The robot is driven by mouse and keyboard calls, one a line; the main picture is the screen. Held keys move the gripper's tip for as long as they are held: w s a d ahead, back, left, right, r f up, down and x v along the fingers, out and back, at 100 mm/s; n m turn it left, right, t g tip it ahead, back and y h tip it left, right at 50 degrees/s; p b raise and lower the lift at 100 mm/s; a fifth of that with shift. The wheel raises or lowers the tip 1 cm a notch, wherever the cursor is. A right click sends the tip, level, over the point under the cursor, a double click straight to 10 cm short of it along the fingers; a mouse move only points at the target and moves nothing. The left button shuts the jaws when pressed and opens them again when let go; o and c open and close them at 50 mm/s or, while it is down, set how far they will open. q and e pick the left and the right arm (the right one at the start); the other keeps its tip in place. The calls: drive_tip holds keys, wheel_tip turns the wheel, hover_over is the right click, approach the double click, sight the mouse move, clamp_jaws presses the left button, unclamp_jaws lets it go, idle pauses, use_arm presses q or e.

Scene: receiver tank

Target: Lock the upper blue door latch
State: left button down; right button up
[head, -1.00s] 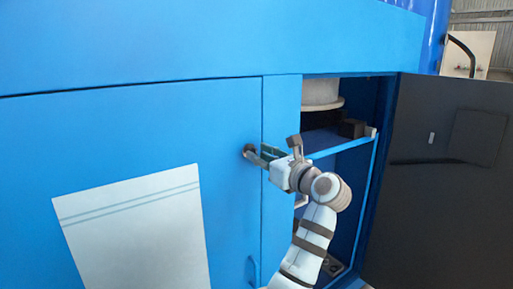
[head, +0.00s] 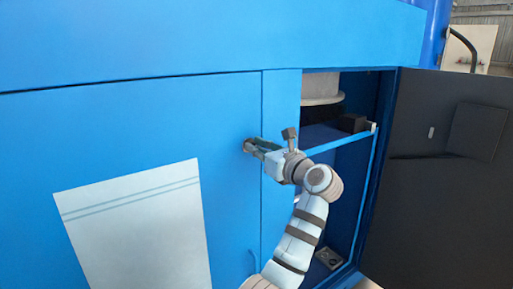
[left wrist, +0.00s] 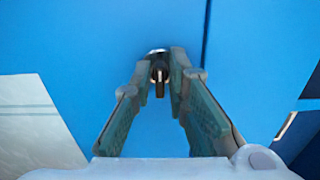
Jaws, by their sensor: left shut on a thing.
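The upper latch (left wrist: 158,76) is a small dark handle on a round base near the right edge of the closed blue door (head: 130,125). In the left wrist view it stands between the two fingertips. My left gripper (head: 256,146) reaches it from the right in the head view, its green-padded fingers pointing at the door. The left gripper also shows in the left wrist view (left wrist: 160,72), shut on the latch. In the head view the fingers mostly hide the latch. My right gripper is in neither view.
A pale panel (head: 135,220) is on the closed door. To the right is an open cabinet bay with a blue shelf (head: 325,138) and a black block (head: 353,123). A dark open door (head: 440,140) swings out at far right. A lower blue handle (head: 252,265) is partly visible.

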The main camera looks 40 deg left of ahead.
use_arm(q)
drive_tip(key=shift+w+f+m+p, duration=0.1)
drive_tip(key=shift+w+m+p, duration=0.05)
drive_tip(key=shift+m+p, duration=4.25)
drive_tip(key=shift+w+f+m+p, duration=0.1)
drive_tip(key=shift+m+p, duration=4.2)
drive_tip(key=shift+p, duration=0.15)
drive_tip(key=c, duration=1.7)
unclamp_jaws()
drive_tip(key=shift+d, duration=0.1)
drive_tip(key=v, duration=1.2)
drive_tip(key=shift+d, duration=0.1)
